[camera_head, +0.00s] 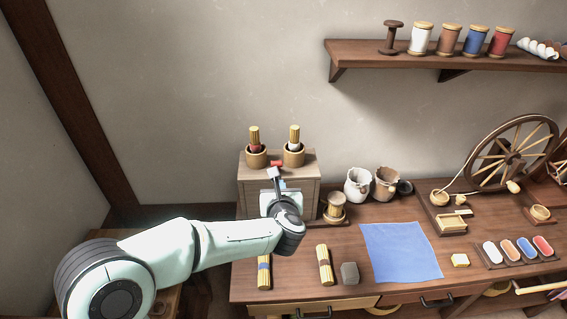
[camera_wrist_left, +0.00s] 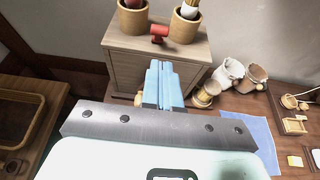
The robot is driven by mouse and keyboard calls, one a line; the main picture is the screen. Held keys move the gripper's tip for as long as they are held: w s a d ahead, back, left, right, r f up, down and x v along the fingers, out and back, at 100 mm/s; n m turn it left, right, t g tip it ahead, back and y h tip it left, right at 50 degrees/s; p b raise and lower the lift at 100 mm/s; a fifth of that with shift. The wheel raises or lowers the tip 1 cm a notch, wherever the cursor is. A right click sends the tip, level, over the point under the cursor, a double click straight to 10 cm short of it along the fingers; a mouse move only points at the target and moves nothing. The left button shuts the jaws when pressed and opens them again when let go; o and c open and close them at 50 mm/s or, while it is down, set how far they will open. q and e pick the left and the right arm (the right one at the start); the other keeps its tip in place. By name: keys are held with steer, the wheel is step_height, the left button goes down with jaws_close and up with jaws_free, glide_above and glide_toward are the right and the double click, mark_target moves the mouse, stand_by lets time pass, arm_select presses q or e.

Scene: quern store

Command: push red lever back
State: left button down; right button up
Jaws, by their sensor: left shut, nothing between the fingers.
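The red lever (camera_head: 277,163) is at the top of a wooden box (camera_head: 250,183) on the workbench. In the left wrist view the lever (camera_wrist_left: 158,33) shows as a short red crosspiece on a stub, near the box's front top edge between two round cups. My left gripper (camera_wrist_left: 159,66) is shut and empty, its pale blue fingers pointing at the box, just below the lever in the picture. A gap shows between fingertips and lever in that view. In the head view the left gripper (camera_head: 276,178) hides much of the box front. My right gripper is not in view.
Two cups (camera_head: 256,156) (camera_head: 294,156) holding bundles stand on the box, either side of the lever. Jugs (camera_head: 357,186) and a small wooden pot (camera_head: 335,207) stand to its right. A blue cloth (camera_head: 400,252), bundles and a grey block (camera_head: 350,273) lie in front.

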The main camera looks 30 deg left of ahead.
mark_target(276, 164)
arm_select(q)
steer(key=shift+s+d+r, duration=0.1)
steer(key=shift+r, duration=0.05)
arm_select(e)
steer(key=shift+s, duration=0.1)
arm_select(q)
steer(key=p+x, duration=0.3)
steer(key=x, duration=1)
steer(key=shift+w+a+f+p, duration=0.25)
steer(key=shift+w+f+p, duration=0.1)
steer(key=shift+w, duration=0.1)
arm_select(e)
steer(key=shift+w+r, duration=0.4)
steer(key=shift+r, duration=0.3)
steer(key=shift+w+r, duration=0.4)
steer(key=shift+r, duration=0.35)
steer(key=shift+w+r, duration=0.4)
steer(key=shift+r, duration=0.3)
arm_select(q)
steer(key=shift+s+r, duration=0.1)
steer(key=shift+r, duration=0.1)
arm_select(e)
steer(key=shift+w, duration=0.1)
